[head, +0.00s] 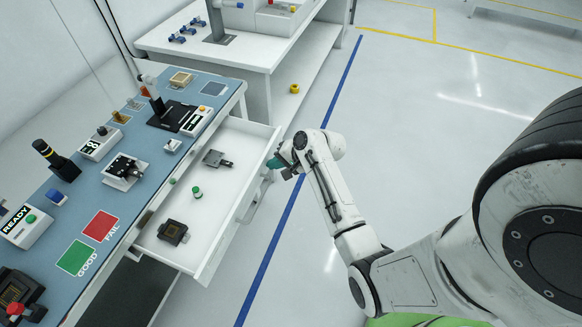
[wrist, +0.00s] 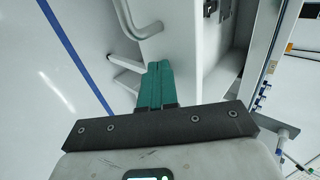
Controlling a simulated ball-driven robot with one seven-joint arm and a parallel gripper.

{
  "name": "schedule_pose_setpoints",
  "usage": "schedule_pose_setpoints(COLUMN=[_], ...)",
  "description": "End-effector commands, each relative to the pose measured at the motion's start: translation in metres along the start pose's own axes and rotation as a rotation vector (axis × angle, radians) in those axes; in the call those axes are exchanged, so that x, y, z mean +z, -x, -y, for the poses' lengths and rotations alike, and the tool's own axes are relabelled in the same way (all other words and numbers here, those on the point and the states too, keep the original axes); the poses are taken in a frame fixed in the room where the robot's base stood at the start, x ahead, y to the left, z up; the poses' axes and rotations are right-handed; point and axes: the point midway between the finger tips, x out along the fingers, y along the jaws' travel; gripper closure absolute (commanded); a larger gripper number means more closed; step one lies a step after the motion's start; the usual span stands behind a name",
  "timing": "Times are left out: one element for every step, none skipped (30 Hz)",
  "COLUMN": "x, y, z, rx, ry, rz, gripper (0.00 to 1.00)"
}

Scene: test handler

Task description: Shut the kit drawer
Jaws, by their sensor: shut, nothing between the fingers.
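The kit drawer (head: 233,153) is white and stands pulled well out from under the blue-topped bench. Inside it lie a grey metal part (head: 217,159), a small green-topped piece (head: 197,192) and a dark square socket (head: 173,232). My gripper (head: 274,163) is at the outer side of the drawer front, near its far end. In the wrist view its teal fingers (wrist: 155,86) are together and empty, close to the white drawer front (wrist: 180,45). A pale bar handle (wrist: 128,22) shows on that front. I cannot tell whether the fingers touch it.
The blue bench top (head: 135,190) holds several devices, plus red FAIL (head: 100,225) and green GOOD (head: 77,258) patches. A white table (head: 255,50) with a lower shelf stands beyond. The floor right of the drawer, with a blue line (head: 290,205), is clear apart from my arm.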

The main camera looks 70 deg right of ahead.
Motion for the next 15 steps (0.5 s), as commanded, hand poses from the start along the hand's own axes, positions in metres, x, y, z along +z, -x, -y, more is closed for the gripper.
schedule_pose_setpoints(x=[0.001, 0.001, 0.001, 0.001, 0.001, 0.001, 0.001, 0.001, 0.001, 0.001, 0.001, 0.001, 0.001, 0.001, 0.001], y=[-0.012, -0.018, -0.027, -0.033, -0.040, -0.048, -0.054, -0.060, -0.069, -0.075, -0.081, -0.088, -0.093, -0.099, -0.105], z=[0.012, 0.017, 0.025, 0.030, 0.036, 0.043, 0.049, 0.054, 0.061, 0.067, 0.072, 0.079, 0.083, 0.088, 0.094], rx=[-0.003, -0.003, -0.003, -0.003, -0.003, -0.003, -0.003, -0.003, -0.003, -0.003, -0.004, -0.003, -0.002, -0.002, -0.003], ry=[0.004, 0.005, 0.004, 0.003, 0.004, 0.004, 0.003, 0.004, 0.004, 0.003, 0.003, 0.003, 0.003, 0.002, 0.002], rz=[0.004, 0.004, 0.003, 0.003, 0.004, 0.003, 0.002, 0.003, 0.003, 0.003, 0.002, 0.002, 0.002, 0.002, 0.002], gripper=[1.00, 1.00, 1.00, 1.00, 1.00, 1.00, 1.00, 1.00, 1.00, 1.00, 1.00, 1.00, 1.00, 1.00, 1.00])
